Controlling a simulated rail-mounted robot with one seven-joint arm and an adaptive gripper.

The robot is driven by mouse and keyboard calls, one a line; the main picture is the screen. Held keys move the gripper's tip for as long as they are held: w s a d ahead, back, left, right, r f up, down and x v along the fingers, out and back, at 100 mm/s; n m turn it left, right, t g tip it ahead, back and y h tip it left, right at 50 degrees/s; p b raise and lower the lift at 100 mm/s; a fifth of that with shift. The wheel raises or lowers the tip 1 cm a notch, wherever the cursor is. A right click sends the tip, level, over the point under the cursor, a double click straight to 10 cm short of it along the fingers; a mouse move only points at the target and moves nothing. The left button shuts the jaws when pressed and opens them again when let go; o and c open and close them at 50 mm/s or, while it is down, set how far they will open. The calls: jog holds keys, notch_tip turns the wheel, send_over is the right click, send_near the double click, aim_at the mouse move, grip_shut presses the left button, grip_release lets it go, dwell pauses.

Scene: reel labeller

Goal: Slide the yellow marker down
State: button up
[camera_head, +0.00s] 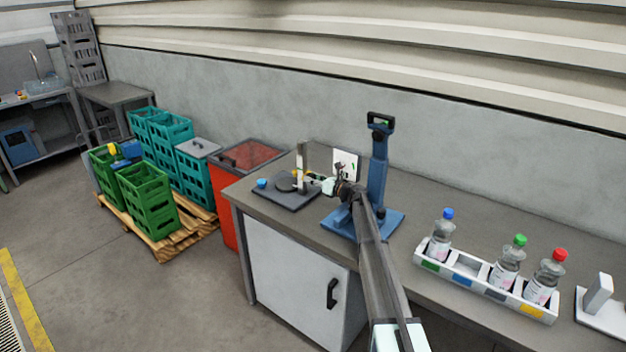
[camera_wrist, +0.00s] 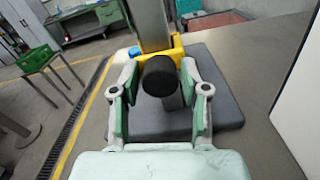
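The yellow marker (camera_wrist: 178,47) is a yellow slider around the upright grey post (camera_wrist: 152,20), with a black round knob (camera_wrist: 160,76) facing the wrist camera. The post rises from a dark grey base plate (camera_wrist: 222,105); it also shows in the head view (camera_head: 301,160), with a bit of yellow beside it. My gripper (camera_wrist: 159,62) is open, with one finger on each side of the knob and visible gaps between. In the head view, my gripper (camera_head: 328,185) is just right of the post. Part of the marker is hidden behind the knob.
A blue lever stand (camera_head: 378,175) stands close to the right of my gripper, with a white panel (camera_head: 346,164) behind. A white bottle tray (camera_head: 466,262) is farther right on the bench. A small blue item (camera_head: 262,183) lies at the base's left.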

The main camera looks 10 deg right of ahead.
dwell(0.3)
notch_tip(320, 180, up, 10)
dwell(0.6)
jog(key=shift+d+f+b, duration=0.25)
jog(key=shift+f+b, duration=0.4)
jog(key=shift+b, duration=0.35)
jog(key=s+d+f+n+t+h+b, duration=0.1)
jog(key=s+d+f+n+h+b, duration=0.2)
jog(key=s+b, duration=0.5)
jog(key=s+d+f+n+h+b, duration=0.25)
jog(key=s+n+b, duration=0.25)
jog(key=s+b, duration=0.25)
jog(key=w+a+f, duration=0.1)
jog(key=w+a, duration=0.1)
jog(key=w, duration=0.3)
jog(key=w+a+f+n+p, duration=0.1)
jog(key=w+a, duration=0.1)
jog(key=w, duration=0.3)
jog(key=w+a+f+n+p, duration=0.1)
jog(key=w+a, duration=0.1)
jog(key=w, duration=0.4)
jog(key=shift+f+h, duration=0.15)
jog(key=shift+h, duration=0.1)
